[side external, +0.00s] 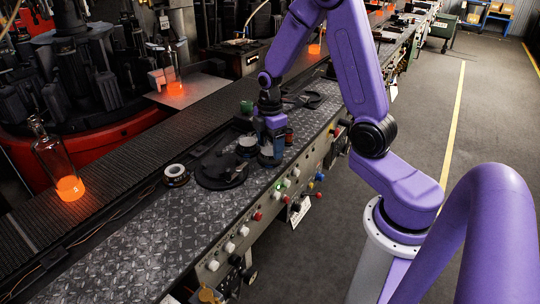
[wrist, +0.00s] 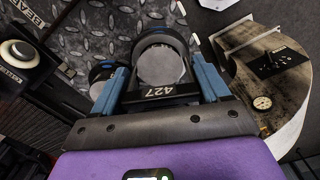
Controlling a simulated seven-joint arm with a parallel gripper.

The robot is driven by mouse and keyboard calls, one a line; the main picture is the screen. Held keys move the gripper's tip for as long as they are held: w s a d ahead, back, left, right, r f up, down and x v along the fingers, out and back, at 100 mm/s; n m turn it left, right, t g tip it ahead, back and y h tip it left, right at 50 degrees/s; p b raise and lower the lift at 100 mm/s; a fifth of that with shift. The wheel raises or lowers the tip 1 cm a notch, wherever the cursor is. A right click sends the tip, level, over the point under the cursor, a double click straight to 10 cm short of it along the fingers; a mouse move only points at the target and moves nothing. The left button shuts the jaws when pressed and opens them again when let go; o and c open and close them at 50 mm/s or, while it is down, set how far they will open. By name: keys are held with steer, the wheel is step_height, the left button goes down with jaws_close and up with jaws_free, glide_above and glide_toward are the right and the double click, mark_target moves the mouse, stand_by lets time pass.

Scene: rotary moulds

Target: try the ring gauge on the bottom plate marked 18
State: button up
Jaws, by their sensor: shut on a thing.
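My gripper (side external: 271,155) is low over the front part of the patterned metal bench in the side external view. In the wrist view my gripper (wrist: 162,72) has its blue fingers on both sides of a dark round piece (wrist: 160,40) and is shut on it. The piece has a black tag reading 427 and a plain grey round middle; I cannot tell if that is an opening or a face. No 18 is legible.
A dark round fixture (side external: 222,171) lies left of my gripper, with a white-rimmed round piece (side external: 176,175) beyond it. Another small round piece (side external: 248,145) is close to my gripper. The bench (side external: 140,240) is clear at lower left; knobs line its front edge.

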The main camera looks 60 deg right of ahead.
steer(key=shift+r, duration=3.6)
